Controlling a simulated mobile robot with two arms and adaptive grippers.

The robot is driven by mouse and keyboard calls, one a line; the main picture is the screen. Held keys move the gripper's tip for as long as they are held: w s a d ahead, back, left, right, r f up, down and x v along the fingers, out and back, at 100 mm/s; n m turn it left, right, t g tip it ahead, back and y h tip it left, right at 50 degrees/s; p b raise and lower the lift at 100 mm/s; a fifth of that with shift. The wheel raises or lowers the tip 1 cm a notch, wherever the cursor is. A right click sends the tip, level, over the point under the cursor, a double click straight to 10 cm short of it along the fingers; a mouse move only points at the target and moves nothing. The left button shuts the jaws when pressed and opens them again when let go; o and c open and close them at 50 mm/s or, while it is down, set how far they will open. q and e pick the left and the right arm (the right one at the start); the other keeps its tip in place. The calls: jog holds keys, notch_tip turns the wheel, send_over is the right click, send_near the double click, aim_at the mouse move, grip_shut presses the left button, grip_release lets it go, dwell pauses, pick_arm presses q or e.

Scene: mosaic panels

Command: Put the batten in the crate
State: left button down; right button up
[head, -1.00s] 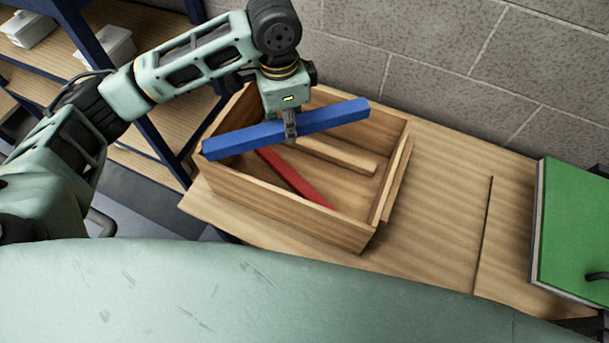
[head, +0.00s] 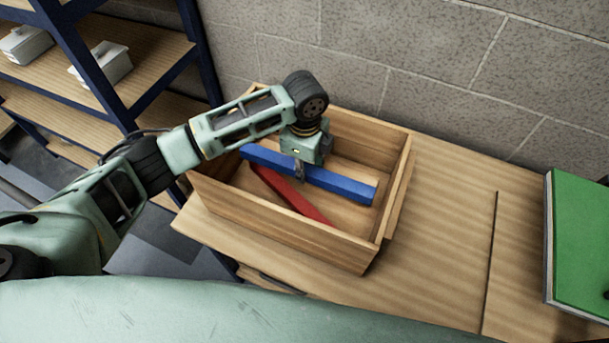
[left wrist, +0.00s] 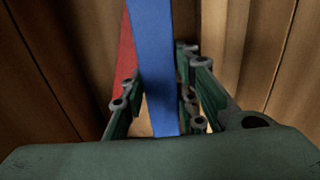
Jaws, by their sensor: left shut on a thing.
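The blue batten (head: 340,184) is inside the wooden crate (head: 280,233), low between its walls. It lies slantwise, from the back left towards the right wall. My left gripper (head: 299,172) is shut on it near its middle. In the left wrist view the batten (left wrist: 153,50) runs between the two fingers. I cannot tell if it touches the crate floor. A red batten (head: 285,195) lies on the crate floor, partly under the blue one. It also shows in the left wrist view (left wrist: 126,55). My right gripper is not in view.
The crate stands on a wooden table (head: 440,230) against a grey block wall. A green panel (head: 580,235) is at the far right. The table between crate and panel is clear. A shelf (head: 150,60) with white boxes is at the left.

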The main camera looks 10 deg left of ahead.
pick_arm(q)
jog(key=shift+f, duration=1.85)
jog(key=shift+f, duration=0.15)
jog(key=c, duration=1.4)
grip_release()
jog(key=shift+f, duration=0.1)
notch_tip(320, 180, up, 13)
jog(key=shift+f, duration=0.2)
